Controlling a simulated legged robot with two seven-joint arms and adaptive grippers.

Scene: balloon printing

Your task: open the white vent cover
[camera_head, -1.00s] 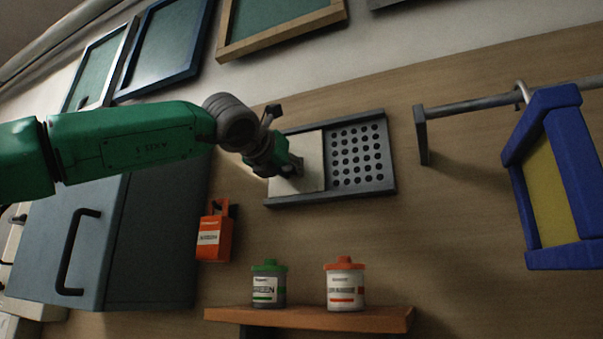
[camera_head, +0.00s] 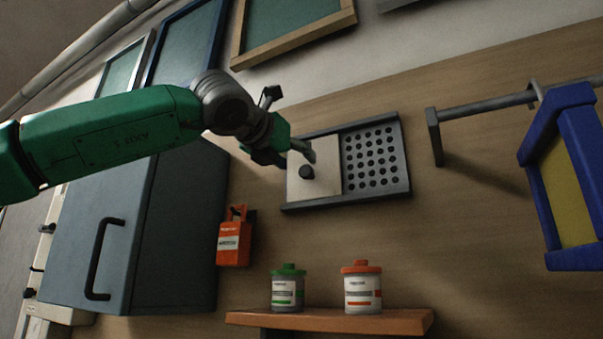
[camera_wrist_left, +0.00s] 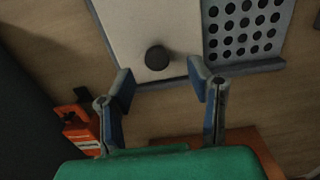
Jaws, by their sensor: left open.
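The white vent cover (camera_head: 326,178) is a flat pale panel with a round black knob (camera_head: 306,172). It sits in the left part of a dark grey wall frame (camera_head: 350,198), and the perforated grille (camera_head: 372,158) shows on the right. My left gripper (camera_head: 292,155) is at the upper left of the cover, apart from the knob. In the left wrist view its two fingers (camera_wrist_left: 160,88) are spread and empty, with the knob (camera_wrist_left: 157,58) beyond them and between them on the white cover (camera_wrist_left: 135,25). My right gripper is not in view.
An orange box (camera_head: 234,240) hangs on the wall below left, beside a blue-grey cabinet (camera_head: 140,235). A green-lidded jar (camera_head: 287,290) and an orange-lidded jar (camera_head: 362,290) stand on a wooden shelf (camera_head: 330,322). A blue frame (camera_head: 560,180) is at the right.

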